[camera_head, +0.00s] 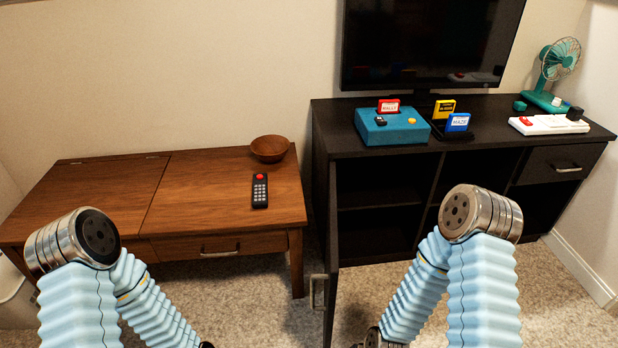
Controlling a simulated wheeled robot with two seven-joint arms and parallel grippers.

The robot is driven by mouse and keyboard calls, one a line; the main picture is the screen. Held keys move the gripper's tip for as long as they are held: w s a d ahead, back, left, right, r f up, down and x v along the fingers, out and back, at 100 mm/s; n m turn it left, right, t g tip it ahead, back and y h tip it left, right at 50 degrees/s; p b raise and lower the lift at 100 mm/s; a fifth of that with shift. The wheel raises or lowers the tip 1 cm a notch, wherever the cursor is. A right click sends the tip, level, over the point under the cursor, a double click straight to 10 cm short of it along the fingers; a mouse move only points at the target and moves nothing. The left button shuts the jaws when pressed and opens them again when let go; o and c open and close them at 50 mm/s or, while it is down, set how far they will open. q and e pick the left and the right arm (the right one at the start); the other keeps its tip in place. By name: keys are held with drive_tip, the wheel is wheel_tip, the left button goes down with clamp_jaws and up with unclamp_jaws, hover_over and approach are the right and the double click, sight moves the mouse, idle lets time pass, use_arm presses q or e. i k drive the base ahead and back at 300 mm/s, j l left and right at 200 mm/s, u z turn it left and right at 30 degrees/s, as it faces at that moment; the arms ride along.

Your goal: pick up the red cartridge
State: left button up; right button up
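The red cartridge (388,106) stands upright at the top of the teal console (393,127), on the dark cabinet below the television. It has a white label, and its lower edge is hidden, seemingly in the console's slot. A yellow cartridge (444,108) and a blue cartridge (458,122) stand in a black holder (452,134) just right of the console. Both my arms show in the foreground with light blue sleeves, well short of the cartridge. Their forearms run down to the bottom edge, and neither gripper's fingers can be seen.
The television (430,45) stands close behind the console. A white power strip (548,124) and a teal fan (553,75) are at the right. The dark cabinet (330,115) has a door open toward me. The wooden desk (200,190) holds a bowl (269,149) and a remote (260,190).

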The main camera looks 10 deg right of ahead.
sight(385, 106)
drive_tip(key=i+j+z, duration=0.1)
drive_tip(key=j+z, duration=0.85)
